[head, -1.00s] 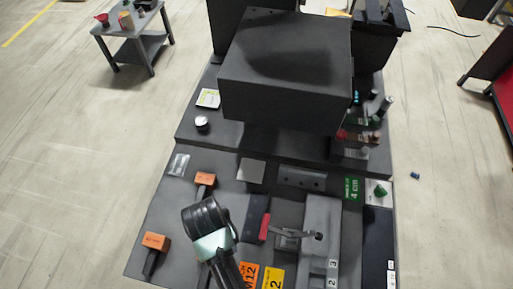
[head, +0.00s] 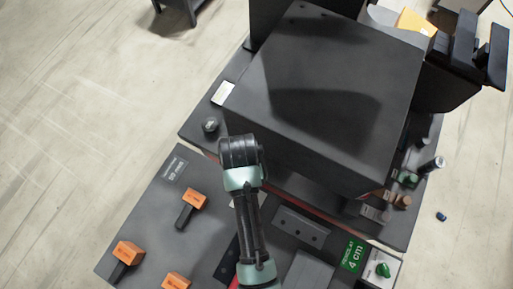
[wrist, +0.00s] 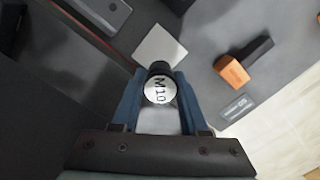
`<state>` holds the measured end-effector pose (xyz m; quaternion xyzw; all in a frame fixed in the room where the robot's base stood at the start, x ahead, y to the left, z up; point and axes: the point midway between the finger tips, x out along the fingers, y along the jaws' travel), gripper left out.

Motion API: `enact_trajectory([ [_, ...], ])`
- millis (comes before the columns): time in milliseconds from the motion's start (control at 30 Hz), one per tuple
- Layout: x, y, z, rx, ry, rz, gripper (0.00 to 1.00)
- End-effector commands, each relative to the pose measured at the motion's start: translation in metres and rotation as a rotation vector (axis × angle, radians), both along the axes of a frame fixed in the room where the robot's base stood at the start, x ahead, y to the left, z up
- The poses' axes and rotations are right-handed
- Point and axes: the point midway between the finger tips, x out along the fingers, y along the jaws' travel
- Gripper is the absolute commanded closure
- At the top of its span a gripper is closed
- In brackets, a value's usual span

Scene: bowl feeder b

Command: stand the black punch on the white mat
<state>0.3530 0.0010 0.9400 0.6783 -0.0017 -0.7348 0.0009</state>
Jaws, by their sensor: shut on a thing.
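The black punch (wrist: 158,69) is in the wrist view, between the blue fingers of my gripper (wrist: 158,92). Its pale round end, marked M10, faces the camera. My gripper is shut on it. The white mat (wrist: 160,47) is a pale square just beyond the punch in that view, and nothing stands on its visible part. Whether the punch's far end touches anything is hidden. In the head view, a corner of the mat (head: 263,198) shows beside my arm, and my gripper and the punch are hidden.
A large dark box (head: 335,90) stands close behind my arm. Orange-headed black tools (head: 193,199) lie at the left; one (wrist: 233,72) also shows in the wrist view. A dark round knob (head: 210,125) stands near the left edge. Small pegs (head: 404,201) stand at the right.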

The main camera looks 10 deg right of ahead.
Motion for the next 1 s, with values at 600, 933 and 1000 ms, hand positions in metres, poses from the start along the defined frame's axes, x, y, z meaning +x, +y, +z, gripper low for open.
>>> enact_trajectory([
  [600, -0.001, 0.0, -0.078, 0.0, 0.002, 0.001, 1.0],
  [933, 0.0, 0.0, -0.1, 0.0, -0.001, 0.001, 1.0],
  [1000, 0.0, 0.0, -0.1, 0.0, -0.001, 0.001, 1.0],
])
